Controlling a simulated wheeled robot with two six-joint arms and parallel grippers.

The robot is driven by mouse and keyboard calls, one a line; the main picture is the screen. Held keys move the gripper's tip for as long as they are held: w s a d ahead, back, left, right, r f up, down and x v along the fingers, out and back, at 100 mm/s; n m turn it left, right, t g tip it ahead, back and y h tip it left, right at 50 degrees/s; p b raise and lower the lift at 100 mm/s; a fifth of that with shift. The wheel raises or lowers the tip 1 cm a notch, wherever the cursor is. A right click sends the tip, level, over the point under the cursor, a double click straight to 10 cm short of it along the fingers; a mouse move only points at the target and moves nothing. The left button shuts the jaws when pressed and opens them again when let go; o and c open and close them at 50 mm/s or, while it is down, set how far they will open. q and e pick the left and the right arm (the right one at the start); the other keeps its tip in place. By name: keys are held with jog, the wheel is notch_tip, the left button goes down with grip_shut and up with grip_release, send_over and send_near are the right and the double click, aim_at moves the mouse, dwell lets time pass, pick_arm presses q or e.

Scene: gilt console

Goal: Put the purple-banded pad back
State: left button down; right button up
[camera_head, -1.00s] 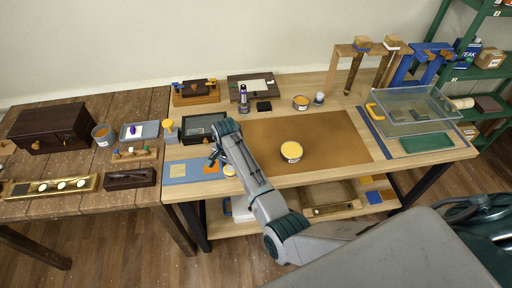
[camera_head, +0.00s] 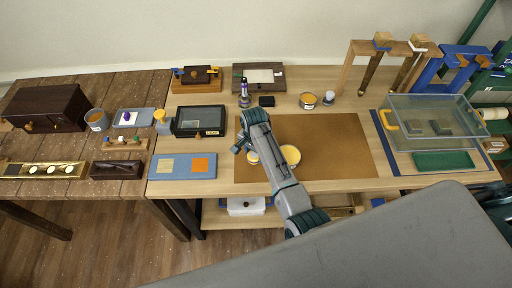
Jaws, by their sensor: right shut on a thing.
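My right gripper (camera_head: 243,141) is over the left part of the brown mat (camera_head: 330,165). It is shut on a small round thing with a pale yellow face (camera_head: 252,158), partly hidden by the gripper and arm. No purple band can be made out on it. A purple thing (camera_head: 128,116) sits on white in a small grey tray (camera_head: 118,124) on the left table; I cannot tell if it is a pad. The blue-grey board (camera_head: 183,174) with a cream square and an orange square lies left of the mat. My left gripper is not in view.
A yellow-filled tin (camera_head: 291,155) stands on the mat just right of my arm. A black framed box (camera_head: 200,121) is left of the gripper, and a purple-marked bottle (camera_head: 244,92) behind it. A clear box (camera_head: 432,120) stands at right. The mat's right half is clear.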

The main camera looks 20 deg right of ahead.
jog(key=shift+a+f, duration=0.15)
jog(key=shift+f, duration=0.35)
jog(key=shift+w+d+f, duration=0.3)
jog(key=shift+w+f, duration=0.05)
jog(key=shift+w, duration=0.2)
jog(key=o, duration=0.9)
jog(key=shift+s+d+r, duration=0.1)
jog(key=shift+s+r, duration=0.1)
jog(key=shift+s, duration=0.1)
jog(key=shift+s+r, duration=0.1)
jog(key=shift+r, duration=0.1)
notch_tip(320, 180, up, 10)
jog(key=b, duration=0.4)
jog(key=shift+r, duration=0.1)
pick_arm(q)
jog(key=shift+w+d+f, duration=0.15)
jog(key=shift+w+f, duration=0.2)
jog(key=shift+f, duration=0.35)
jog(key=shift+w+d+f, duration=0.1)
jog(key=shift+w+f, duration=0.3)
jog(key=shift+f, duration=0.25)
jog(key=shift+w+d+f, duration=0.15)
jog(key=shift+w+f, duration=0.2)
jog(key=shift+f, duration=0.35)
pick_arm(e)
jog(key=shift+r, duration=0.75)
